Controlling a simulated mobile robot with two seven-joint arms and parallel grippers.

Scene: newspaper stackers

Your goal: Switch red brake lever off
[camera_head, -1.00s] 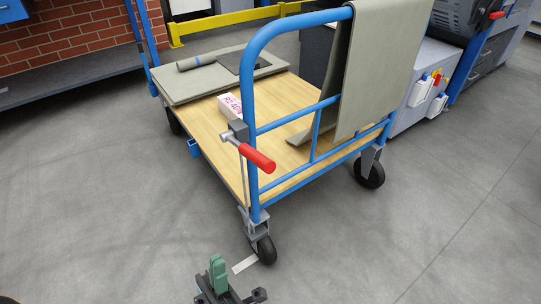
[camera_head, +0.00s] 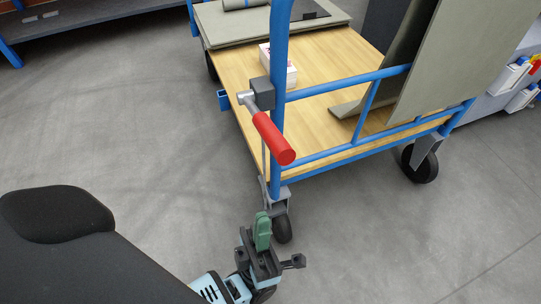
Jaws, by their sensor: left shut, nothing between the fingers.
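The red brake lever (camera_head: 273,138) is on the near upright of the blue cart frame (camera_head: 279,60). Its red grip slants down to the right from a grey pivot at the dark block (camera_head: 262,93). My left gripper (camera_head: 262,222) comes in from the lower left with green fingers pointing up. It is shut and empty, and shows below the lever in the picture, apart from it, in front of the cart's near caster (camera_head: 282,228). My right gripper is not in view.
The cart's wooden deck (camera_head: 240,84) carries a white box (camera_head: 290,75) and grey-green sheets (camera_head: 225,30). A large grey-green sheet (camera_head: 450,70) hangs over the frame at the right. Another black caster (camera_head: 420,165) stands at the right. The floor (camera_head: 130,130) to the left is open.

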